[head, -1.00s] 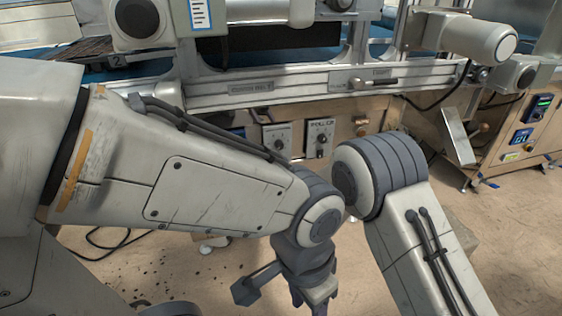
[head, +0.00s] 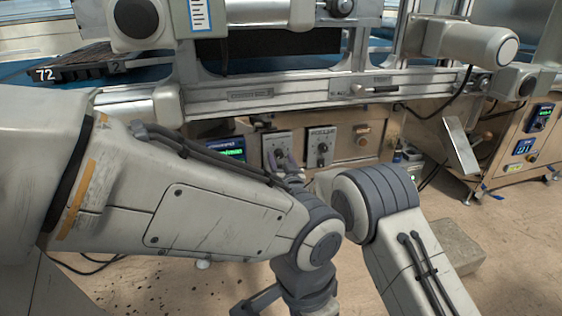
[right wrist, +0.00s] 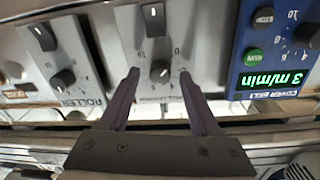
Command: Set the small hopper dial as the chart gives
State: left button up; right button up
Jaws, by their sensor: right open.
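In the right wrist view, which shows the panel upside down, a black dial knob (right wrist: 160,72) with numbers around it sits on a grey plate. Its label is partly hidden and I cannot read it or the exact setting. My right gripper (right wrist: 158,75) is open, with one purple finger on each side of the knob; I cannot tell if they touch it. In the head view my right gripper (head: 288,165) is small, at the lower part of the left grey dial plate (head: 277,142). My left gripper's fingers are below the picture.
The ROLLER plate (head: 321,146) with its own knob stands beside that plate. On the other side is the blue cover belt panel (right wrist: 275,60) reading 3 m/min. A white striped card (head: 199,14) hangs on the machine above. A metal rail (head: 250,93) runs above the dials.

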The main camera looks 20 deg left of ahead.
jog(key=shift+c, duration=0.3)
grip_shut()
jog(key=shift+m, duration=0.3)
jog(key=m, duration=0.7)
jog(key=shift+p, duration=0.3)
jog(key=m, duration=0.4)
jog(key=shift+m+g, duration=0.3)
jog(key=shift+g, duration=0.1)
jog(key=shift+m+y, duration=0.3)
jog(key=shift+m, duration=1.3)
